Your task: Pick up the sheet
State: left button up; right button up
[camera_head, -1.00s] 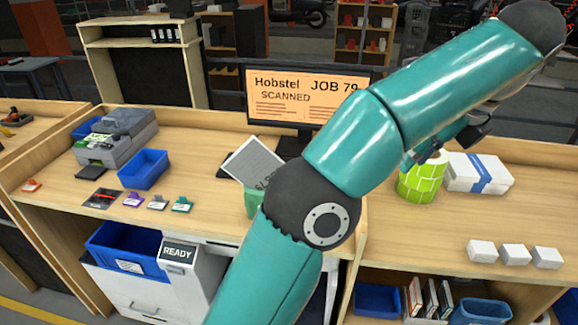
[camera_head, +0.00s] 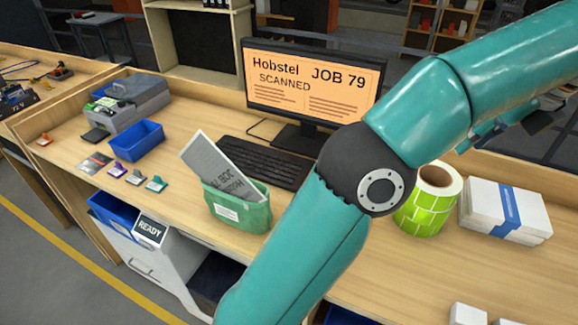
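A grey sheet (camera_head: 215,165) with dark printing stands tilted in a green fabric pouch (camera_head: 240,211) on the bench, left of the middle. Its upper part sticks out above the pouch and its lower end is hidden inside. A large teal arm of mine crosses the view from the bottom to the upper right.
A monitor (camera_head: 310,85) reads "JOB 79 SCANNED", with a keyboard (camera_head: 265,162) before it. A green label roll (camera_head: 425,205) and a white stack (camera_head: 506,212) with a blue band stand right. A blue tray (camera_head: 137,141), printer (camera_head: 130,100) and small coloured tags (camera_head: 157,184) lie left.

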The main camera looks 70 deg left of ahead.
aim_at(200, 154)
jog(key=u, duration=3.8)
jog(key=k, duration=0.1)
jog(key=z, duration=2.35)
jog(key=k, duration=0.9)
jog(key=u, duration=0.15)
jog(key=i, duration=0.9)
jog(key=z, duration=0.1)
